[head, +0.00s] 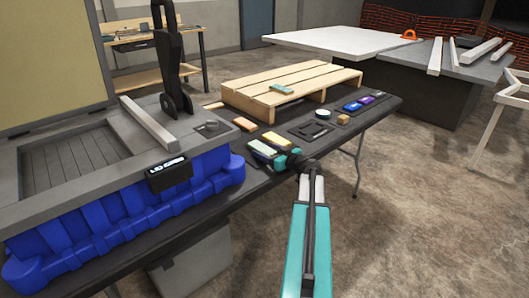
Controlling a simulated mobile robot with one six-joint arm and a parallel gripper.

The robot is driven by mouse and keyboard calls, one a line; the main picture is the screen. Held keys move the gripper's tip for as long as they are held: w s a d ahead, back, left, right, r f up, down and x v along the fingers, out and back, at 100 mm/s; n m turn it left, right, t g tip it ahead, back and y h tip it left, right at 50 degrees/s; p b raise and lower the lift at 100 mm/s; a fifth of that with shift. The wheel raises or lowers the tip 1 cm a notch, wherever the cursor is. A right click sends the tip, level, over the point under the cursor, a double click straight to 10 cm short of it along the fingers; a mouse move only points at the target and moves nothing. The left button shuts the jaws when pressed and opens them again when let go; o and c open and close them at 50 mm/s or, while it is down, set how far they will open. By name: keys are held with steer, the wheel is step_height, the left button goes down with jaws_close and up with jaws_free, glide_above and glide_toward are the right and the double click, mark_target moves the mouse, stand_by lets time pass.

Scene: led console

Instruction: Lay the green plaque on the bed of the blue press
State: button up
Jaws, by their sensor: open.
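A light green plaque (262,149) lies on the dark table (222,197), just left of my arm's end. My gripper (281,158) is open, close beside the plaque's right end; whether it touches the plaque cannot be told. The blue press (120,208) fills the left side. It has a grey top with a sunken, slatted bed (62,160), a pale bar (148,124) and a tall black lever (171,65). No plaque shows on the visible part of the bed.
A yellow plaque (275,139) and an orange plaque (244,124) lie near the green one. Behind is a wooden pallet (290,80) with a teal-topped block (282,89). Blue (352,106) and purple (366,100) pieces lie toward the table's right end.

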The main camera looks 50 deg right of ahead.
steer(key=shift+r+p, duration=0.15)
steer(key=shift+p, duration=0.2)
steer(key=s, duration=0.4)
steer(key=s+r, duration=0.1)
steer(key=s, duration=0.3)
steer(key=s+a+b, duration=0.1)
steer(key=s, duration=0.3)
steer(key=shift+r, duration=0.35)
